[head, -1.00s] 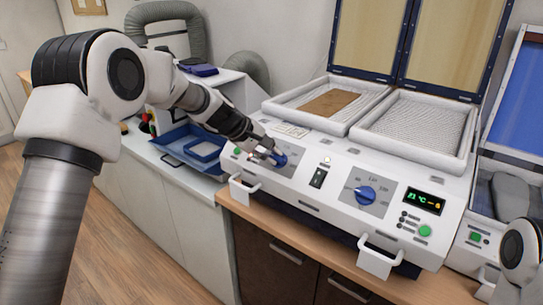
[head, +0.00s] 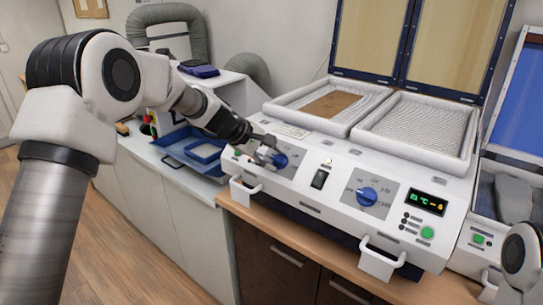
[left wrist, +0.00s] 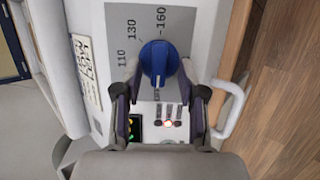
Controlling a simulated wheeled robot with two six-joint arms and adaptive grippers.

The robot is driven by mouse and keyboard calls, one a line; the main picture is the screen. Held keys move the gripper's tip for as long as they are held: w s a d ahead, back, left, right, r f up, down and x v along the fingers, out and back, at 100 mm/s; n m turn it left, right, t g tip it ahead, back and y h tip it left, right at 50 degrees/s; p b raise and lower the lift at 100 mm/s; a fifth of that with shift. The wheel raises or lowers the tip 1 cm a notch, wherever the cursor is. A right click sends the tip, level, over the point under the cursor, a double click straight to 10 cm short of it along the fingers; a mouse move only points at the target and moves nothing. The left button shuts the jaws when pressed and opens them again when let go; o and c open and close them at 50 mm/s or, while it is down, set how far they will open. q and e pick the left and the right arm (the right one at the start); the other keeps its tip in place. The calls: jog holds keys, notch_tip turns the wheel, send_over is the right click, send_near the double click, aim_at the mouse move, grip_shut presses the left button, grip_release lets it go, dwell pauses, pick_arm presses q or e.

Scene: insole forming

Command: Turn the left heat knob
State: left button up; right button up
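The left heat knob (head: 280,160) is a blue round knob on the left of the white machine's sloped front panel. In the left wrist view the knob (left wrist: 158,62) sits on a grey dial plate with marks 110, 130 and 160. My left gripper (head: 266,153) is at this knob and partly covers its plate. In the left wrist view the two fingers of my left gripper (left wrist: 160,80) stand apart, one on each side of the knob, with narrow gaps seeming to remain. Only a white part of my right arm shows at the lower right; its gripper is out of view.
A second blue knob (head: 367,196) is at the right, beside a lit display (head: 427,203) and a green button (head: 427,232). A black switch (head: 319,179) lies between the knobs. White handles (head: 245,190) stick out in front. A blue tray (head: 190,150) is left.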

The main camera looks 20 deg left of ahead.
pick_arm(q)
jog(key=shift+w, duration=0.1)
jog(key=v, duration=1.2)
jog(key=shift+w, duration=0.1)
jog(key=shift+f, duration=0.1)
